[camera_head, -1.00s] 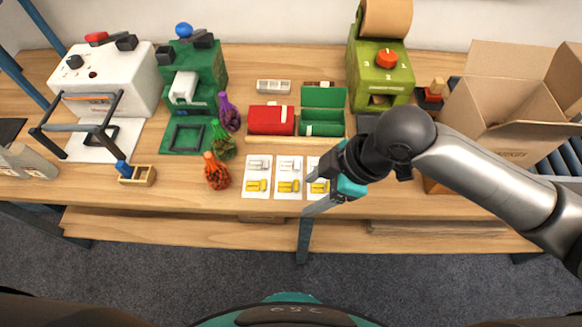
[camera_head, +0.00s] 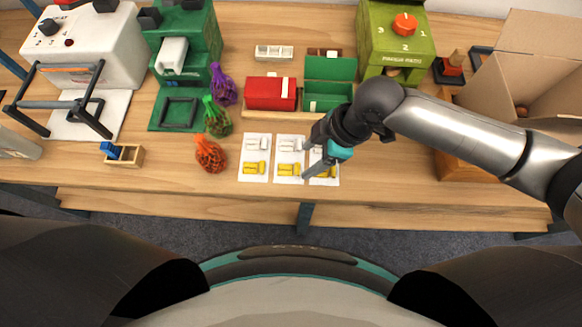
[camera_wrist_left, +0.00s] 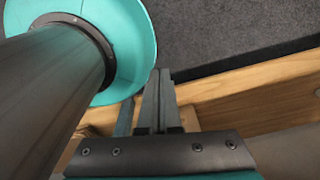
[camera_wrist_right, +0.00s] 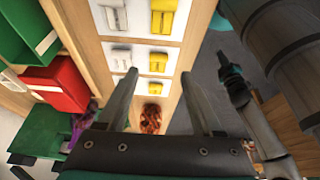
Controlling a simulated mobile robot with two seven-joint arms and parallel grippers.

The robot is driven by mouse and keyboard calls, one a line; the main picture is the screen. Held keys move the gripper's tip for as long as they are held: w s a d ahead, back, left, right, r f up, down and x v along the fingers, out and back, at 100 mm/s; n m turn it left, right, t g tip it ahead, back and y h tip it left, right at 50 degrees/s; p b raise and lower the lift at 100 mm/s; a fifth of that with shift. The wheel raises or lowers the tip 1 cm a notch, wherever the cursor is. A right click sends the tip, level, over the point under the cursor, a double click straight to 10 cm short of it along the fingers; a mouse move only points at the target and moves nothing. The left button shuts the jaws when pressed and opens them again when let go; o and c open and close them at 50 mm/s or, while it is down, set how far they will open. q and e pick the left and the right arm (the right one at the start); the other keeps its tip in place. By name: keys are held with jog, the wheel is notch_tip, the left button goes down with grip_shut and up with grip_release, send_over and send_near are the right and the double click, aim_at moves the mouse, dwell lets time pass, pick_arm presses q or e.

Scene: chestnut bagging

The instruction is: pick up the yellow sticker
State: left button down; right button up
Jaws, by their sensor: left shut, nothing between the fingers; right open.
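Three white cards lie in a row on the table, each with a pale sticker and a yellow sticker: left (camera_head: 254,169), middle (camera_head: 289,169) and right (camera_head: 327,173). My right gripper (camera_head: 304,162) is open and empty over the middle and right cards, partly covering the right one. In the right wrist view the yellow stickers (camera_wrist_right: 163,18), (camera_wrist_right: 158,62) and (camera_wrist_right: 155,87) show beyond and between the spread fingers (camera_wrist_right: 160,75). The height above the cards is unclear. My left gripper (camera_wrist_left: 159,74) is shut and empty near a wooden table edge, out of the head view.
Orange (camera_head: 210,153), green (camera_head: 217,118) and purple (camera_head: 223,87) net bags lie left of the cards. A red box (camera_head: 270,95) and an open green box (camera_head: 328,70) stand behind them. A cardboard box (camera_head: 520,85) is at right. The table's front strip is clear.

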aim_at(294, 170)
jog(key=shift+b+x, duration=0.65)
jog(key=shift+x, duration=2.1)
jog(key=shift+w, duration=0.15)
grip_shut()
